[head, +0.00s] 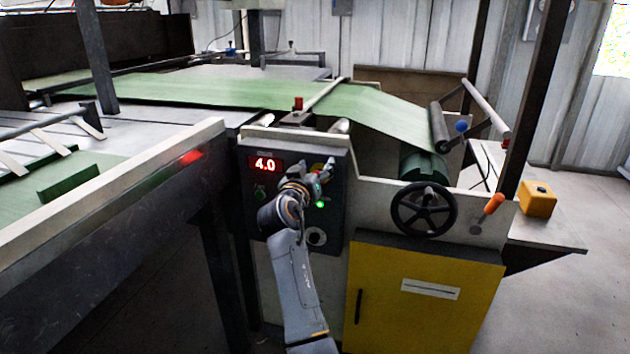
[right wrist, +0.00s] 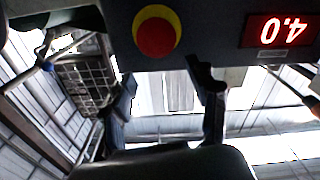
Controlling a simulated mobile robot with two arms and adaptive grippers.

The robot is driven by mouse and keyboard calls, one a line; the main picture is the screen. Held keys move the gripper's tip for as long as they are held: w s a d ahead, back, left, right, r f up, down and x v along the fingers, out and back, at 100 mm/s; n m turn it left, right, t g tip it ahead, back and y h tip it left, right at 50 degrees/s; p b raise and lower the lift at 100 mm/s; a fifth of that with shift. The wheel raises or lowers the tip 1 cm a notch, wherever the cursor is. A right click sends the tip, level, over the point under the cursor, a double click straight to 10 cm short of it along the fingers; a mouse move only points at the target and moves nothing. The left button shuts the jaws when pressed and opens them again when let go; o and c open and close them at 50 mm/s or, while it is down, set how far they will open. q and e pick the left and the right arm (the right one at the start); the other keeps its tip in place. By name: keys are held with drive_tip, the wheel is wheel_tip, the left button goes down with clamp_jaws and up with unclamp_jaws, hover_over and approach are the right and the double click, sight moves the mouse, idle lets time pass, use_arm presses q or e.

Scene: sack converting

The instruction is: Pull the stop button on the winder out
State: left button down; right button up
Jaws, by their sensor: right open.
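The stop button is a red mushroom head on a yellow ring, and it shows whole in the right wrist view (right wrist: 155,37), at the top left of centre. In the head view only part of its yellow ring (head: 318,167) shows on the winder's dark control panel (head: 288,158); my gripper hides the rest. My right gripper (head: 322,179) is in front of the panel, close to the button. In the right wrist view its two fingers (right wrist: 166,82) are spread, with nothing between them, and the button lies beyond their tips. My left gripper is not in view.
The panel also has a red display (head: 264,164) reading 4.0, a lit green lamp (head: 320,204) and a pale round knob (head: 316,236). A black handwheel (head: 424,210) and an orange handle (head: 494,203) are to the right. A long dark side beam (head: 110,215) bounds the left.

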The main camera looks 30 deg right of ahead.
wheel_tip(320, 180, up, 6)
idle(0.7)
